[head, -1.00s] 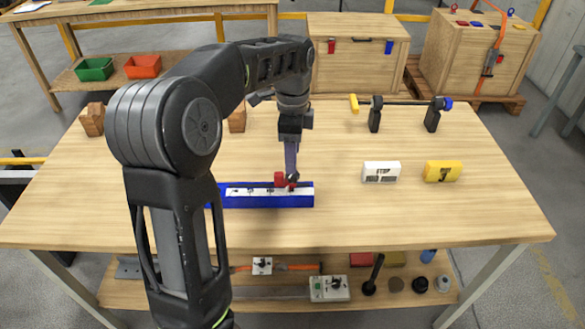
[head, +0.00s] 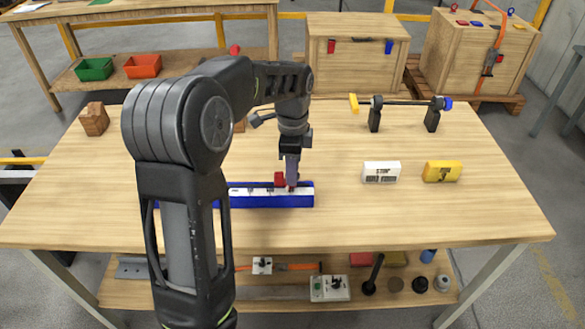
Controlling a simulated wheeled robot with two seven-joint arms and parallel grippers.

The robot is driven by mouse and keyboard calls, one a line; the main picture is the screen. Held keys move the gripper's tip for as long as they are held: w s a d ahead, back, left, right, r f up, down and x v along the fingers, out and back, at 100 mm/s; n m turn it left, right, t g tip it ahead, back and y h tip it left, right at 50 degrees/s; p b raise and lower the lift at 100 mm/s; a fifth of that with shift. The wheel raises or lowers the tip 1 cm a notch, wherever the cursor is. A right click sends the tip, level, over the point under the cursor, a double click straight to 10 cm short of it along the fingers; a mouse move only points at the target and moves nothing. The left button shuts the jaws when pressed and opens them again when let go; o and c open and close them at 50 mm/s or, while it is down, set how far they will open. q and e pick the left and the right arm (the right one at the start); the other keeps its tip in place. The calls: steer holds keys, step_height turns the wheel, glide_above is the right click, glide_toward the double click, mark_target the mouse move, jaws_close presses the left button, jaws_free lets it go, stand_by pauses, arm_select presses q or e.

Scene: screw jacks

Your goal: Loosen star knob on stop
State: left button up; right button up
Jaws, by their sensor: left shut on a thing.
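A blue rail with a white scale strip (head: 262,201) lies on the workbench. A small red stop block (head: 280,180) sits on the rail towards its right end. My left gripper (head: 292,186) points down at the right side of the red block and is shut, apparently on the star knob there. The knob is hidden by the fingers, so its shape cannot be seen. My left arm covers part of the rail's left half. My right gripper is not in view.
A white box (head: 381,172) and a yellow box (head: 442,171) stand to the right on the workbench (head: 420,215). Behind them is a dark bar on two stands (head: 405,101). A wooden block (head: 94,119) stands at the back left. The front right is clear.

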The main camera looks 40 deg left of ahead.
arm_select(q)
jaws_close()
steer(key=shift+n, duration=0.3)
steer(key=shift+n+p, duration=0.7)
steer(key=shift+n, duration=1.9)
steer(key=o, duration=0.6)
jaws_free()
steer(key=shift+r, duration=0.1)
steer(key=shift+r, duration=3.85)
